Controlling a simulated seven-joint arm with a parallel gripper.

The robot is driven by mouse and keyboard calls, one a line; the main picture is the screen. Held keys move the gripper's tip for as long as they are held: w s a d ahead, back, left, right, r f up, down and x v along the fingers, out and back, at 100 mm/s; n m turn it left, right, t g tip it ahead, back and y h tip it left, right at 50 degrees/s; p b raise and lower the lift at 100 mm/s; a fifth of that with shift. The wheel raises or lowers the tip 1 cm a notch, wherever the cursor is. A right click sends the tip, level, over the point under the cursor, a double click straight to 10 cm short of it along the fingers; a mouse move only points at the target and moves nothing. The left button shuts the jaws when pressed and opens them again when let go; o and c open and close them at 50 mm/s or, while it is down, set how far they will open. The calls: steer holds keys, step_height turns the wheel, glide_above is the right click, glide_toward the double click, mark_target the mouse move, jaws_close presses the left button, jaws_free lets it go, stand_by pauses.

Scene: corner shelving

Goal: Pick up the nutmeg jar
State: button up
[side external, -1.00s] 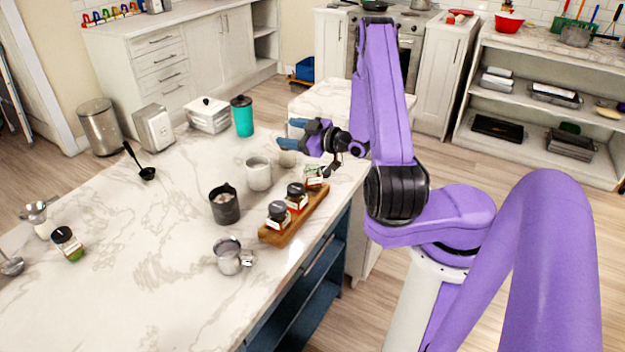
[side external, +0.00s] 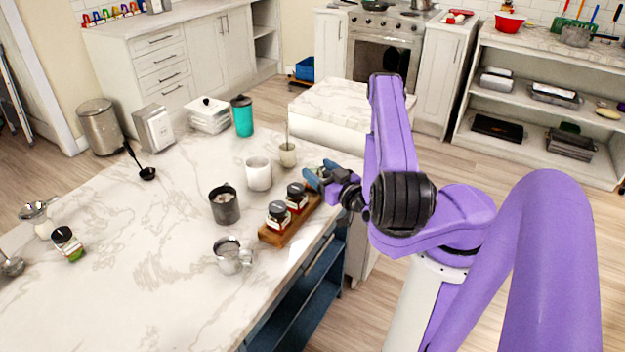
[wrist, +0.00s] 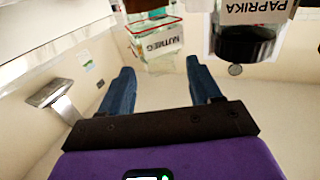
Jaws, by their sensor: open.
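The nutmeg jar (wrist: 163,47), clear with a white label, shows upside down in the wrist view, just ahead of my fingertips and roughly between them. In the side view it is at the far end of the wooden rack (side external: 270,241), mostly hidden by my gripper (side external: 322,179). My gripper is open and empty; its two blue fingers (wrist: 162,68) are spread wide in the wrist view. I cannot tell whether either finger touches the jar.
The dark-lidded paprika jar (wrist: 247,38) is close on the right in the wrist view. Two jars, one middle (side external: 297,197) and one near (side external: 278,215), share the rack. A white mug (side external: 258,174), dark mug (side external: 224,206) and metal cup (side external: 231,257) stand nearby.

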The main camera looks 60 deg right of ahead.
mark_target(309, 163)
steer(key=shift+x, duration=2.65)
jaws_close()
steer(key=shift+r, duration=0.15)
